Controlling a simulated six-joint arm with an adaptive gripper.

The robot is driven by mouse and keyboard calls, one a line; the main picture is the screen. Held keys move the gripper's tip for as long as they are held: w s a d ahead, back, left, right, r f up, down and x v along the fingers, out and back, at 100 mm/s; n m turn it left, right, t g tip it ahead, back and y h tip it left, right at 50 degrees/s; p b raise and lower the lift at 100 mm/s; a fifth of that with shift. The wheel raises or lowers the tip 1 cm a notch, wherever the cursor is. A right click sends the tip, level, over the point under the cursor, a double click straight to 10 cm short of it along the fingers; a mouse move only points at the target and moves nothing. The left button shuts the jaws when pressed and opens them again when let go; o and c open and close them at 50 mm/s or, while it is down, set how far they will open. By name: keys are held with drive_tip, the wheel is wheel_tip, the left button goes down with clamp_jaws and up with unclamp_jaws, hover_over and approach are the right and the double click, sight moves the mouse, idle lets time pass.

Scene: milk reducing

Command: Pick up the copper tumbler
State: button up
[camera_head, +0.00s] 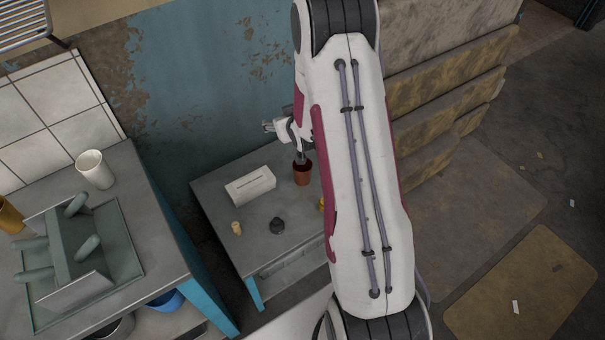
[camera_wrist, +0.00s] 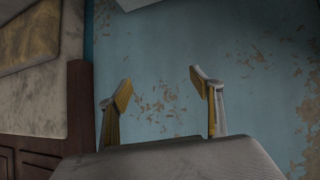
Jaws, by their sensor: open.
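The copper tumbler (camera_head: 303,174) is a small reddish-brown cup standing upright on the grey table, just left of my arm in the head view. My gripper (camera_head: 270,126) shows only partly behind it, beside my white arm, near the blue wall. A grey part of my arm's end overlaps the cup's rim; I cannot tell whether they touch. In the wrist view my gripper (camera_wrist: 160,88) is open, with its two yellow-padded fingers apart and only peeling blue wall between them. The tumbler is not visible in the wrist view.
The grey table (camera_head: 215,200) also holds a white box (camera_head: 250,186), a dark knobbed object (camera_head: 277,226), a small tan piece (camera_head: 237,228) and a yellow thing (camera_head: 321,203) partly hidden by my arm. A counter at left carries a white cup (camera_head: 95,170) and a green rack (camera_head: 122,255).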

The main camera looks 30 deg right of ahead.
drive_tip(key=t, duration=0.1)
hover_over(305, 173)
drive_tip(key=w+a, duration=0.1)
drive_tip(key=w, duration=0.2)
wheel_tip(305, 173, down, 12)
drive_tip(key=shift+m+t+h, duration=0.6)
drive_tip(key=shift+m+t, duration=0.2)
drive_tip(key=s+f, duration=0.2)
drive_tip(key=f, duration=0.1)
drive_tip(key=s+f, duration=0.2)
drive_tip(key=f, duration=0.2)
drive_tip(key=s+f, duration=0.2)
drive_tip(key=f, duration=0.1)
drive_tip(key=shift+s+d+f, duration=0.1)
drive_tip(key=shift+s+f, duration=0.2)
drive_tip(key=shift+s, duration=0.05)
drive_tip(key=shift+w, duration=0.1)
drive_tip(key=shift+x, duration=1.25)
drive_tip(key=shift+f, duration=0.15)
drive_tip(key=shift+x, duration=2.5)
drive_tip(key=shift+f, duration=0.2)
